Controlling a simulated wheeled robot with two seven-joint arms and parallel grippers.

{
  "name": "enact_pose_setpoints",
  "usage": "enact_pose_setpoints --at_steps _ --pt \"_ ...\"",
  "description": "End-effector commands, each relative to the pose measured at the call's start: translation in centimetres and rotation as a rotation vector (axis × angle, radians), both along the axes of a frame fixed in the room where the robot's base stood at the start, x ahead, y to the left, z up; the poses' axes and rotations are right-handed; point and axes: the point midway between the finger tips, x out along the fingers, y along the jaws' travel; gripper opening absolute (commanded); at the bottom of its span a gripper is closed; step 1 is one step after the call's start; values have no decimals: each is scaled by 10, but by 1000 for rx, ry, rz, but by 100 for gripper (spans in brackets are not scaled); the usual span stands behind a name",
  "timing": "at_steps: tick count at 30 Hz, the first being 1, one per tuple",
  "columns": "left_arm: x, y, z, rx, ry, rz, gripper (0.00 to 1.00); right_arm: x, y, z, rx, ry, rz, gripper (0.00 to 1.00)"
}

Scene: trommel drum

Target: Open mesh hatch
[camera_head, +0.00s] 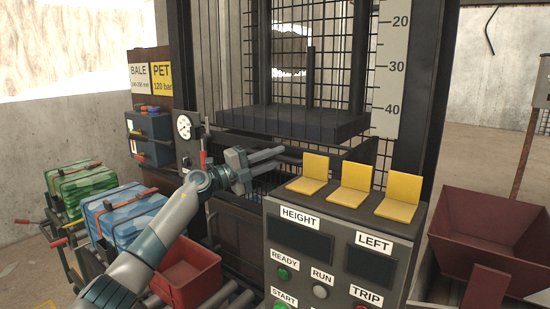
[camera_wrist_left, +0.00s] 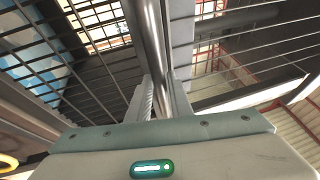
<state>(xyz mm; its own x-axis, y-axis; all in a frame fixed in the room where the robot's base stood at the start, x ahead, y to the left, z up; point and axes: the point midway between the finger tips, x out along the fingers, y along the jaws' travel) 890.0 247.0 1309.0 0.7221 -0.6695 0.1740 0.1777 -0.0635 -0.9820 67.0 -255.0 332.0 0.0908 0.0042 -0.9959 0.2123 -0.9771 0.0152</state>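My left gripper (camera_head: 282,157) reaches in from the left at the machine front, below the dark platen (camera_head: 290,122). Its two fingers point right, one above the other, with a narrow gap between them. In the left wrist view, a round metal bar (camera_wrist_left: 150,40) runs down between the fingers (camera_wrist_left: 162,98). I cannot tell whether they touch it. Dark wire mesh (camera_wrist_left: 60,70) fills the left of that view. In the head view, mesh (camera_head: 285,62) shows behind the press; the hatch's outline is hard to make out. My right gripper is not in view.
A control console (camera_head: 340,235) with yellow flaps (camera_head: 352,184) stands just right of and below my left gripper. A gauge panel (camera_head: 186,150) is to its left. Green (camera_head: 82,185) and blue (camera_head: 125,213) bales and a red bin (camera_head: 187,270) lie lower left. A dark red hopper (camera_head: 490,238) stands right.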

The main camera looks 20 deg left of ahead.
Motion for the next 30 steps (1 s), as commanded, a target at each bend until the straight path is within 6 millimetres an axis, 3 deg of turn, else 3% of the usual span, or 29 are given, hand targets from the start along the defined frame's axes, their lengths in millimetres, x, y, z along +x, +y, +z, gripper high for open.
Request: enact_pose_setpoints --at_steps 1,2,14,28,29,30 --pt "0 0 0 0 0 0 6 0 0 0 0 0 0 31" --pt "0 0 0 0 0 0 0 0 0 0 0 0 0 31" --pt "-2 1 -3 -2 -6 0 0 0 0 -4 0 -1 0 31" --pt "-20 8 -13 -30 -81 0 0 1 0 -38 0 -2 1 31" --pt "-22 8 -14 -34 -89 0 0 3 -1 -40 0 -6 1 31" --pt "-24 9 -15 -36 -99 0 0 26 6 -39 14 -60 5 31"
